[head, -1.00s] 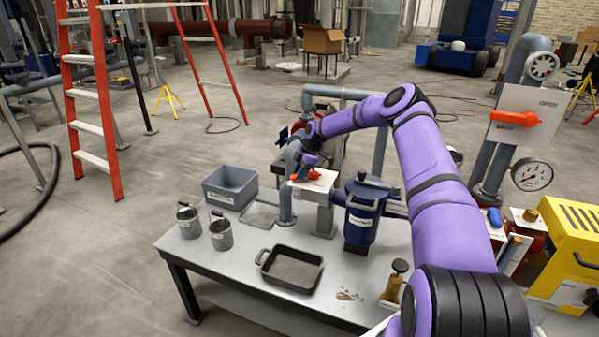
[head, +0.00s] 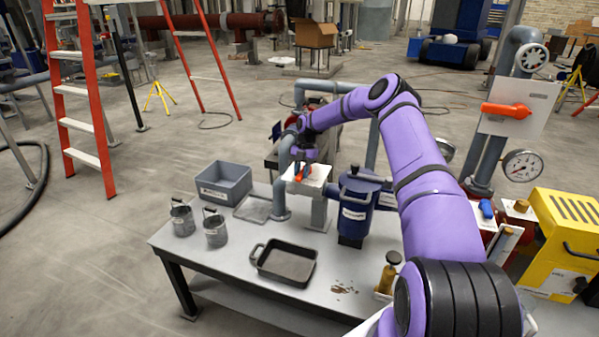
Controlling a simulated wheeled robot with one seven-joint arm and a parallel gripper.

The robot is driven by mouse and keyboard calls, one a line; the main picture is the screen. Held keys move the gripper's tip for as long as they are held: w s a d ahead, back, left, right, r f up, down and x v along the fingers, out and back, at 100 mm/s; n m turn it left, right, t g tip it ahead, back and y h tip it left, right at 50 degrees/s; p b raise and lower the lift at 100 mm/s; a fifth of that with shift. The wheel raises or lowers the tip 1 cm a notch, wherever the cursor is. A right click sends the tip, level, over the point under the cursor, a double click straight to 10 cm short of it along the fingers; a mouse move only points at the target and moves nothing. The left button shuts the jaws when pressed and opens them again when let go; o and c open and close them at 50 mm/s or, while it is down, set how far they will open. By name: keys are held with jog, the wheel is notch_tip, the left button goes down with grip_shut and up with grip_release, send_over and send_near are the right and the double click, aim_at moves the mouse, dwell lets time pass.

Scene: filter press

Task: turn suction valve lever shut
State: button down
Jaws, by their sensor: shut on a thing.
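An orange lever (head: 299,173) sits on a white plate (head: 314,181) on top of a grey valve body at the back of the workbench. My gripper (head: 300,164) reaches down onto this lever from above and is shut on it. The fingers hide part of the lever. It now lies pointing away from me across the plate, not along its width. The lettering on this plate is too small to read. A second orange lever (head: 506,110) lies nearly level on a larger white panel (head: 530,108) at the right, apart from my gripper.
On the bench (head: 215,257) stand a blue canister (head: 354,205), a black tray (head: 287,264), a grey bin (head: 222,182) and two small pails. Grey pipes rise beside the valve. A gauge (head: 521,166) and a yellow machine (head: 565,240) stand at the right.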

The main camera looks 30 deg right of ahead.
jog(key=shift+s+d+r+n, duration=0.1)
jog(key=shift+n, duration=0.2)
dwell(0.4)
jog(key=c, duration=0.9)
grip_release()
jog(key=v, duration=1)
jog(key=shift+r, duration=0.35)
